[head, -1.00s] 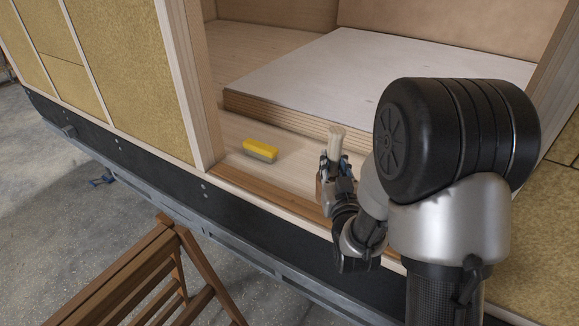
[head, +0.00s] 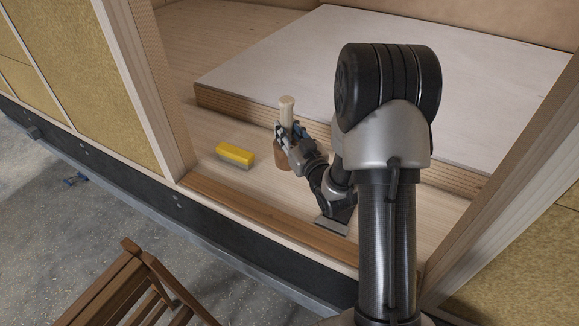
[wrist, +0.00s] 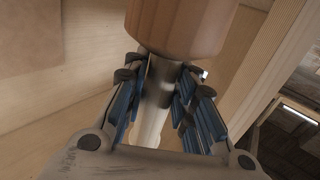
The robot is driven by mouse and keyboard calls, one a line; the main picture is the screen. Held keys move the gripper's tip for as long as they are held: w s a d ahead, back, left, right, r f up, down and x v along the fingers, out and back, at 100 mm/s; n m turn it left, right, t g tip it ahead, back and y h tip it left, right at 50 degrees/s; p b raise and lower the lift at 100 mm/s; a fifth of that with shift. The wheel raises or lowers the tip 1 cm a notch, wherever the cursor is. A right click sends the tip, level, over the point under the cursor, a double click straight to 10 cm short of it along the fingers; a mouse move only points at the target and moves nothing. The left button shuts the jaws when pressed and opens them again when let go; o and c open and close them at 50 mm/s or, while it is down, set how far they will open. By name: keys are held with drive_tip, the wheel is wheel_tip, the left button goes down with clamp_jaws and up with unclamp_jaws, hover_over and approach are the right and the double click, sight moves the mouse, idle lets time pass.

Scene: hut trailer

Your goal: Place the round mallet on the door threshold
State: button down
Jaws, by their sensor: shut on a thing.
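My gripper (head: 287,132) is shut on the round mallet, gripping its pale handle (head: 287,104), which stands roughly upright. The mallet's reddish-brown wooden head (head: 283,157) hangs below the fingers, over the pale doorway floor; I cannot tell whether it touches. In the wrist view the mallet's head (wrist: 180,22) fills the top, and its handle (wrist: 150,125) runs between the blue-padded fingers (wrist: 158,95). The door threshold (head: 232,207), a brown wooden strip along the doorway's outer edge, lies nearer the camera than the mallet. My arm hides part of it.
A yellow brush (head: 236,152) lies on the doorway floor left of the mallet. A flat grey piece (head: 333,225) shows beside the threshold, partly under my arm. A raised pale board (head: 400,70) lies behind, door posts (head: 150,90) at the sides, a wooden chair (head: 130,285) outside.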

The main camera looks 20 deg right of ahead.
wheel_tip(320, 180, down, 11)
drive_tip(key=shift+f+b, duration=0.1)
drive_tip(key=shift+b, duration=1.1)
drive_tip(key=shift+f, duration=0.2)
drive_tip(key=c, duration=1.3)
unclamp_jaws()
